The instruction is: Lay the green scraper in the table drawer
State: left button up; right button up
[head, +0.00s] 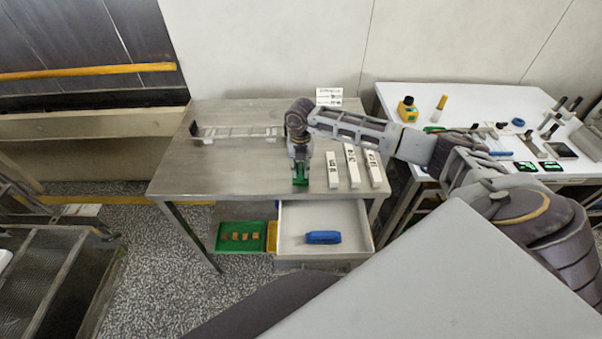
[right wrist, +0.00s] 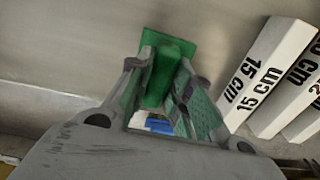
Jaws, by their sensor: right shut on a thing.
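My right gripper (head: 300,170) points down at the front edge of the metal table (head: 215,165), near the open drawer's back edge. It is shut on the green scraper (head: 300,182), which also shows between the fingers in the right wrist view (right wrist: 165,75). The fingers hide part of the scraper. The white table drawer (head: 347,215) is pulled open below the tabletop. A blue-handled tool (head: 323,237) lies in it, and a bit of blue shows past the fingers in the right wrist view. My left gripper is not in view.
A metal rack (head: 240,132) lies at the table's back. A green tray (head: 240,236) with brown pieces sits left of the drawer. A white table (head: 480,100) with small items stands at right.

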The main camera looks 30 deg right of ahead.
aim_at(300, 167)
grip_shut()
jog(key=shift+r, duration=0.1)
jog(key=shift+r+b, duration=0.85)
jog(key=shift+r, duration=4.05)
jog(key=shift+n, duration=0.4)
